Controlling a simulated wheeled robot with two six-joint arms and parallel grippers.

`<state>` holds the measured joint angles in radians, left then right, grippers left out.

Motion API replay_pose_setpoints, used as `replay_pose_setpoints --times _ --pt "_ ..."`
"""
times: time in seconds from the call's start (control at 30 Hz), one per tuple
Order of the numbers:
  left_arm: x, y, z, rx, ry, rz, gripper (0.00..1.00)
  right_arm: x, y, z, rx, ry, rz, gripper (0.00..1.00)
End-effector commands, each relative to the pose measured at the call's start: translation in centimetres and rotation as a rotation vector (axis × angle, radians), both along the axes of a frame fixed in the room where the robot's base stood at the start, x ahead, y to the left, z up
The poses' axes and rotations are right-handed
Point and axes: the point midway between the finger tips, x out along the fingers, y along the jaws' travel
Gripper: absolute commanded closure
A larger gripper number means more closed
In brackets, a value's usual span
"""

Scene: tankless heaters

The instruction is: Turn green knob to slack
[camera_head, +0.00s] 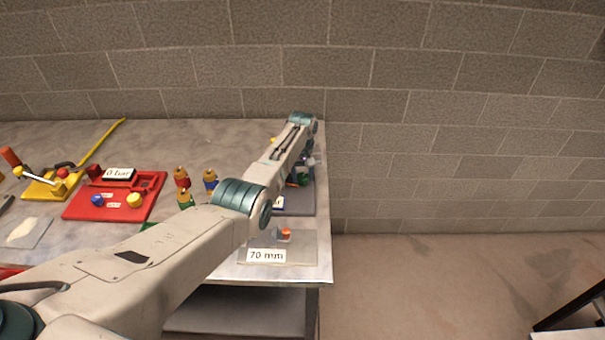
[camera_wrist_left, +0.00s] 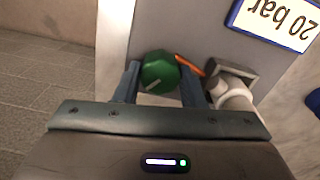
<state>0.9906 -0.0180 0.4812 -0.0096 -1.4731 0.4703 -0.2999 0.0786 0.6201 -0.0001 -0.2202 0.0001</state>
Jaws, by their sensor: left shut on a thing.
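The green knob (camera_wrist_left: 159,73) is in the upper middle of the left wrist view, with a pale pointer line on its face. In the head view it shows as a small patch of green (camera_head: 303,180), partly hidden by my arm. My left gripper (camera_wrist_left: 160,84) has one finger on each side of the knob and is shut on it. In the head view the left gripper (camera_head: 306,168) is small and partly hidden at the table's right end. My right gripper is in neither view.
A sign reading "20 bar" (camera_wrist_left: 277,22), upside down, and a pale pipe fitting (camera_wrist_left: 233,92) sit right of the knob. An orange piece (camera_wrist_left: 190,65) lies close beside it. A "70" label (camera_head: 266,255), a red panel (camera_head: 90,207) and several bottle-like items share the table.

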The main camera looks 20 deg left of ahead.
Motion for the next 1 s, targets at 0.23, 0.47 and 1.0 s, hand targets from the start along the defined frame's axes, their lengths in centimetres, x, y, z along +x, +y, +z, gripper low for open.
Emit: replay_pose_setpoints --times 0.23,0.47,1.0 --pt "0.22 0.07 0.35 0.001 -0.007 0.225 0.86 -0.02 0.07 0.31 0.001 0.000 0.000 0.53" --pt "0.24 0.08 0.35 0.001 -0.007 0.394 0.86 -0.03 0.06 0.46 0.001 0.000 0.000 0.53" --pt "0.24 0.10 0.35 0.000 -0.008 0.555 0.86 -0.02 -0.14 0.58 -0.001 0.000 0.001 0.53"
